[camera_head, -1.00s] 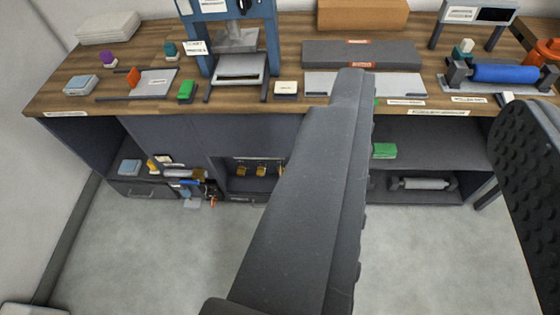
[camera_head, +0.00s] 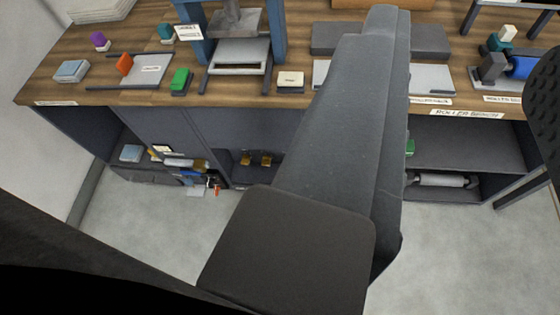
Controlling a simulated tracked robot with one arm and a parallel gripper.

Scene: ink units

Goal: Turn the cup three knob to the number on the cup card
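My gripper (camera_head: 468,42) appears open. Its long grey left finger crosses the middle of the view and covers the area right of the yellow parts. Part of its dotted right finger shows at the right edge. Nothing shows between the fingers. A white card (camera_head: 189,32) stands by the blue press, its text unreadable; I cannot identify the cup card.
The wooden bench (camera_head: 60,90) carries a blue press (camera_head: 277,40), a green block (camera_head: 180,79), a cream block (camera_head: 290,79) and a blue roller (camera_head: 522,67). Below are a shelf with a grey roller (camera_head: 440,180) and a left cubby with tools. The floor in front is clear.

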